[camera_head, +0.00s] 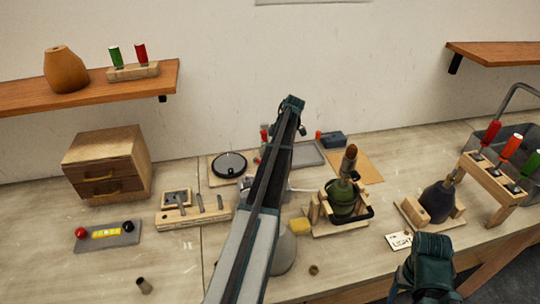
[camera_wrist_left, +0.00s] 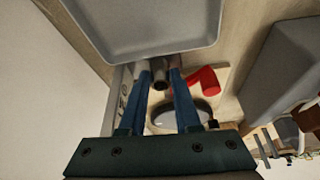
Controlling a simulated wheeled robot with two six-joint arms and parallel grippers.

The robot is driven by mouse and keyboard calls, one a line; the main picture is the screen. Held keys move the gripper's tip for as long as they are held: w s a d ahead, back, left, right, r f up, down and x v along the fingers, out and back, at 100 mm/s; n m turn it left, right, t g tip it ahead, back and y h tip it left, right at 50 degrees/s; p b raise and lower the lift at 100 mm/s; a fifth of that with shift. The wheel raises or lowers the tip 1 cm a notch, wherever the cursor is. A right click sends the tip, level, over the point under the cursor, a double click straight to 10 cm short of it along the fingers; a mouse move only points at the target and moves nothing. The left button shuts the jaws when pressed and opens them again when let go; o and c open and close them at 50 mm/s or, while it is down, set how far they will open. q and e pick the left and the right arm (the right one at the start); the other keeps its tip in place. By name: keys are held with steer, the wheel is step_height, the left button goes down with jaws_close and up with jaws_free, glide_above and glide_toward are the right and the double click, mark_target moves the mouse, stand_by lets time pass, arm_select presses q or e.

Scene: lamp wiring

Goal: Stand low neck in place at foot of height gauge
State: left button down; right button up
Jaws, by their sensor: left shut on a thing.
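My left gripper (camera_wrist_left: 161,82) is shut on a small dark cylinder (camera_wrist_left: 160,78) with a round end, seen in the left wrist view; it appears to be the neck. In the head view my left arm runs up the middle and hides the gripper and what it holds. Grey upright shapes stand close to the fingertips, but I cannot tell which is the height gauge or whether the neck touches its foot. My right gripper (camera_head: 430,260) is at the lower right of the head view, its fingers not clearly visible.
A round black disc (camera_head: 229,164) lies on a board, with a red piece (camera_wrist_left: 205,80) nearby. A grey tray (camera_wrist_left: 140,45) is close to the left fingertips. A green lamp body (camera_head: 342,200) stands in a wooden cradle at centre right.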

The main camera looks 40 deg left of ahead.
arm_select(q)
steer(key=shift+f, duration=0.15)
steer(key=c, duration=0.6)
jaws_free()
steer(key=shift+p+v, duration=5.55)
steer(key=shift+v, duration=0.6)
steer(key=shift+a, duration=0.1)
